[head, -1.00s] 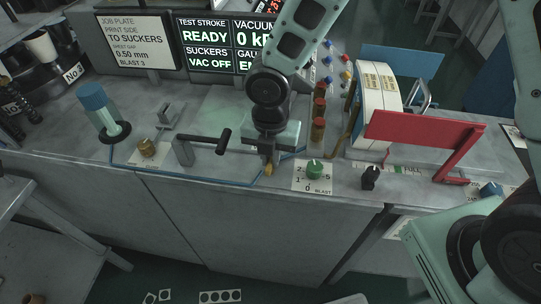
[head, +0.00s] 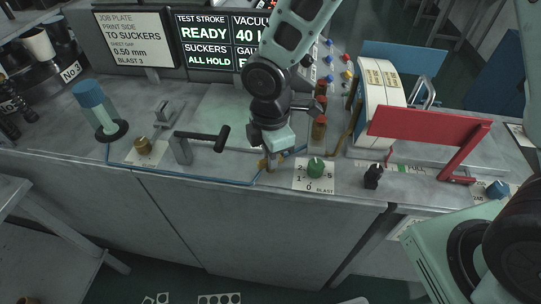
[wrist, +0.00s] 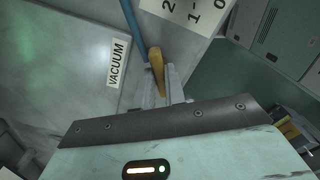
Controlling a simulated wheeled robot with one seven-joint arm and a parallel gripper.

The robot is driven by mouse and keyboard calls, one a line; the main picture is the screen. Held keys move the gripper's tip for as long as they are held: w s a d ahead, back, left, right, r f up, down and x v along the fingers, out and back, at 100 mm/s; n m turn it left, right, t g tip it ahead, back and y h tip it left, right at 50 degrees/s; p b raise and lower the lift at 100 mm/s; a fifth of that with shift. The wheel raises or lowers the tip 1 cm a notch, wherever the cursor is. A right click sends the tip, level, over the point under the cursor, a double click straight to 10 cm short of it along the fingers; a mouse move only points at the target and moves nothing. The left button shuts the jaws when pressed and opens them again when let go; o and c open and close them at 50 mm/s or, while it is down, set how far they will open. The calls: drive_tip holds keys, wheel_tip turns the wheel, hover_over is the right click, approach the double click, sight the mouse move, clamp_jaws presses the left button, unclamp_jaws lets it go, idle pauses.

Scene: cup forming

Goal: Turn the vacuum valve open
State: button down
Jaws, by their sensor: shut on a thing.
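The vacuum valve's yellow lever (wrist: 156,62) is between my gripper's fingers in the wrist view, beside the label VACUUM (wrist: 118,63). My gripper (wrist: 163,88) is shut on this lever. In the head view the lever (head: 263,163) shows as a small yellow piece at the bench's front edge, at the blue hose. My gripper (head: 271,160) is right at it, tilted, and hides part of the valve. The screen (head: 250,42) reads SUCKERS ALL HOLD and a vacuum figure starting with 40, partly covered by my arm.
A green blast knob (head: 315,167) on a white scale card stands just right of the valve. A black-handled lever (head: 203,138) stands to the left. A black knob (head: 373,176) and a red guard (head: 428,133) are farther right. A blue-topped cylinder (head: 97,108) stands at the left.

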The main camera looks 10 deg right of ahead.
drive_tip(key=m+b, duration=0.1)
drive_tip(key=m, duration=0.5)
drive_tip(key=shift+m+b, duration=0.3)
drive_tip(key=shift+b, duration=0.1)
idle(0.3)
drive_tip(key=c, duration=1.5)
unclamp_jaws()
drive_tip(key=shift+o, duration=0.2)
drive_tip(key=shift+r, duration=0.1)
wheel_tip(320, 180, up, 17)
drive_tip(key=b, duration=0.1)
drive_tip(key=shift+r, duration=0.15)
drive_tip(key=s+d+f+m, duration=0.2)
drive_tip(key=s+f+m, duration=0.1)
drive_tip(key=s, duration=0.5)
drive_tip(key=s+d+f+m, duration=0.2)
drive_tip(key=s+f+m, duration=0.1)
drive_tip(key=s, duration=0.5)
drive_tip(key=shift+d+f+y, duration=0.3)
drive_tip(key=shift+d+f, duration=0.05)
drive_tip(key=shift+f, duration=0.4)
